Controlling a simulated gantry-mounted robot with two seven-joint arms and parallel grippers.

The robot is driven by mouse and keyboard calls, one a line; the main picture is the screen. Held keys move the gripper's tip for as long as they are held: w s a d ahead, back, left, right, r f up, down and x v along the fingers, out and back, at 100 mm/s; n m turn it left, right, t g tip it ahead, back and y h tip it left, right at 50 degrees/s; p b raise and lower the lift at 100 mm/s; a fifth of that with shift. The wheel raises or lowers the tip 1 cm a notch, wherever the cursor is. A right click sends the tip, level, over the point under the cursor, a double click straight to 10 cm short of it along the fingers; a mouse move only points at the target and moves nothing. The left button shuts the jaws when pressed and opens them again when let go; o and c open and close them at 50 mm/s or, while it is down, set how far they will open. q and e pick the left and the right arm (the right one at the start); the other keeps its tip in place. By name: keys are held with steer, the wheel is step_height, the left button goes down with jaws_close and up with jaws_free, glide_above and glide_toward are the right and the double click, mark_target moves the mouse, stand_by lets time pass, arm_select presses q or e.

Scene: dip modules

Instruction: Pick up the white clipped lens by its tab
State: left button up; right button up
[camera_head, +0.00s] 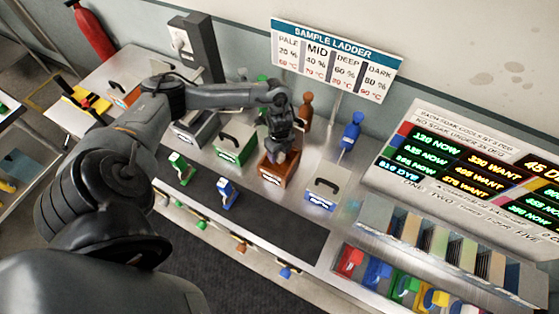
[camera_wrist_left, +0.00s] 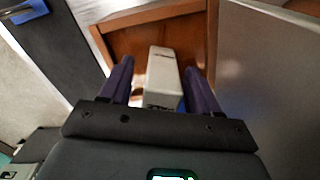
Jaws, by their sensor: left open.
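My left gripper (camera_head: 281,148) points down at the brown box (camera_head: 270,177) on the metal bench. In the left wrist view its two dark fingers (camera_wrist_left: 158,68) are apart, one on each side of a pale white upright piece (camera_wrist_left: 161,68). This piece looks like the tab of the white clipped lens; any lens below it is hidden. I see a gap beside the piece on both sides, so the fingers are not shut on it. The brown box wall (camera_wrist_left: 125,35) surrounds this spot. My right gripper is not in view.
A green box (camera_head: 233,148) stands left of the brown box, and a white-topped blue box (camera_head: 321,193) stands right. A brown bottle-like item (camera_head: 306,108) and a blue one (camera_head: 351,131) stand behind. The dark mat (camera_head: 260,220) in front has free room.

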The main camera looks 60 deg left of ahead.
arm_select(q)
steer(key=shift+f, duration=0.3)
steer(key=shift+c, duration=0.3)
jaws_close()
steer(key=shift+r, duration=0.2)
